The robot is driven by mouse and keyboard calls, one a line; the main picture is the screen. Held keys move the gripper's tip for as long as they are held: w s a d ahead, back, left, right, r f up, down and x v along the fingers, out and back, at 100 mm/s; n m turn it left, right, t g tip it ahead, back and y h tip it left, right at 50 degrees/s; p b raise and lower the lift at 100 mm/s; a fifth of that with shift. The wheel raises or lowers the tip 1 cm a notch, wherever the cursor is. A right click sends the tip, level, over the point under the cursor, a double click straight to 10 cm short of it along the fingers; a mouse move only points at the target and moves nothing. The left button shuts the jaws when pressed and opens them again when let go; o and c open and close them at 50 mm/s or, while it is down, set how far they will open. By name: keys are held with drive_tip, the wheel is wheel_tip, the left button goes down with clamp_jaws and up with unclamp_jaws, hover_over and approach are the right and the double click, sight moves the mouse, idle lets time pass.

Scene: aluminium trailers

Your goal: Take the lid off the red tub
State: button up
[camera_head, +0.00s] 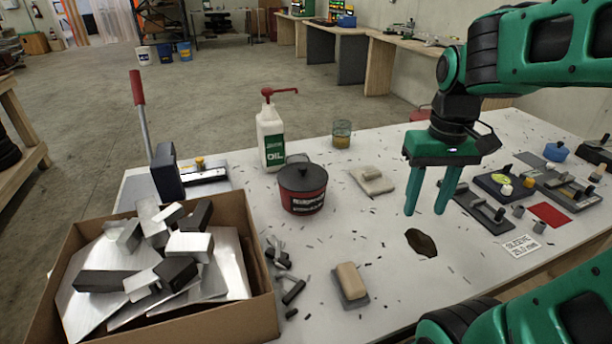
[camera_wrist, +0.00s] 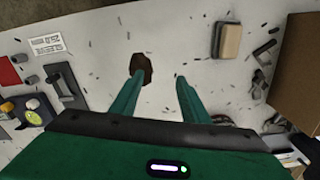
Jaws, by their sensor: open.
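The red tub (camera_head: 302,197) stands upright on the white table, left of centre in the head view, with a dark label band. My gripper (camera_head: 426,212) is open and empty, pointing down above the table to the right of the tub. It also shows in the wrist view (camera_wrist: 160,76), with its two fingers apart over bare table and a dark stain.
A cardboard box (camera_head: 262,290) of metal blocks stands front left. An oil bottle (camera_head: 271,138) with a red pump is behind the tub, and a glass jar (camera_head: 342,134) stands farther right. A sponge-like block (camera_head: 351,281) lies in front.

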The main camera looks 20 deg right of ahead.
drive_tip(key=w+a+r+n, duration=0.3)
drive_tip(key=w, duration=0.4)
drive_tip(key=w+a+r+n, duration=0.2)
drive_tip(key=w+a+n, duration=0.1)
drive_tip(key=w, duration=0.4)
drive_tip(key=n, duration=0.6)
hover_over(303, 166)
drive_tip(key=shift+a+f, duration=0.25)
drive_tip(key=shift+f, duration=0.25)
drive_tip(key=shift+a+f, duration=0.2)
drive_tip(key=shift+f, duration=0.3)
drive_tip(key=shift+s+d+f, duration=0.1)
drive_tip(key=shift+d+f, duration=0.1)
drive_tip(key=shift+f, duration=1.35)
drive_tip(key=shift+d+f, duration=0.15)
drive_tip(key=shift+f, duration=1.4)
clamp_jaws()
